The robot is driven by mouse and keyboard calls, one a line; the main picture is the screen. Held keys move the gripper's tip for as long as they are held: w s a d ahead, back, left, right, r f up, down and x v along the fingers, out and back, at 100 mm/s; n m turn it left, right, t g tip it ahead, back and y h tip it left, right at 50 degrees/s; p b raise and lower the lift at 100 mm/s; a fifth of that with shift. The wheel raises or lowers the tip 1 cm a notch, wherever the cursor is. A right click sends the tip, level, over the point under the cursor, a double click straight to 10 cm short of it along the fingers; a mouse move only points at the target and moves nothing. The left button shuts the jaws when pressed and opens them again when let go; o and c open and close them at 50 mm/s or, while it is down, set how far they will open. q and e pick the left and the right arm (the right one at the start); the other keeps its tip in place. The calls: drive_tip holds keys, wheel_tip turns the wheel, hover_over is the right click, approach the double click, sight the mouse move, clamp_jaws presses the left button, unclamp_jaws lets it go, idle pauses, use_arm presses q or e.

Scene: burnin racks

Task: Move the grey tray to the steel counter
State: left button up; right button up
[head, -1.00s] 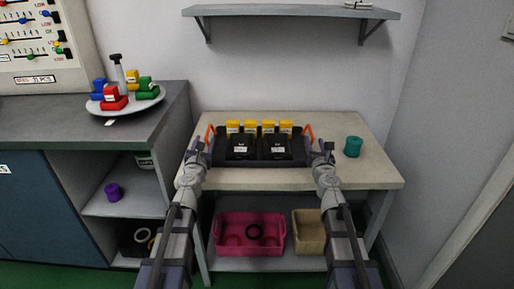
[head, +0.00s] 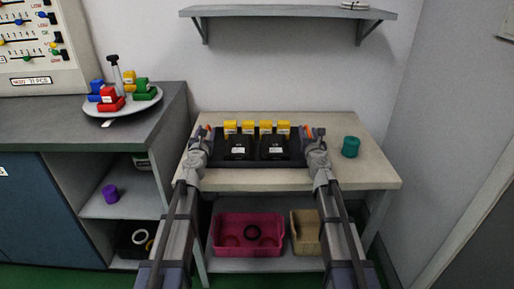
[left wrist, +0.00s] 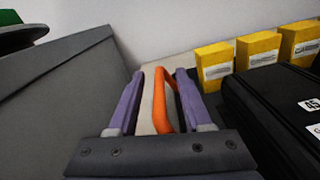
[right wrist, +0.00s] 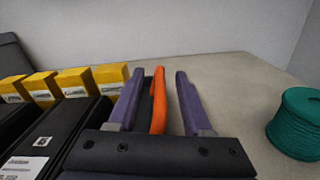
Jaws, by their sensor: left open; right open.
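The dark grey tray (head: 256,164) sits on the beige table (head: 360,176). It holds two black cases (head: 240,147) and several yellow boxes (head: 265,126), and has an orange handle at each end. My left gripper (head: 203,132) is open at the tray's left end; the left handle (left wrist: 162,100) stands between its purple fingers, not clamped. My right gripper (head: 311,132) is open at the right end; the right handle (right wrist: 159,100) stands between its fingers, nearer the left one. The grey counter (head: 150,118), probably the steel counter, is at the left.
A teal spool (head: 351,147) stands right of the tray. A wall shelf (head: 290,12) hangs above. A pink bin (head: 232,248) and a tan bin (head: 306,232) sit below.

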use_arm(q)
drive_tip(key=shift+c, duration=0.2)
use_arm(e)
drive_tip(key=shift+c, duration=0.2)
use_arm(q)
clamp_jaws()
use_arm(e)
clamp_jaws()
use_arm(q)
drive_tip(key=shift+a, duration=0.1)
drive_tip(key=shift+a, duration=0.2)
use_arm(e)
drive_tip(key=shift+d, duration=0.3)
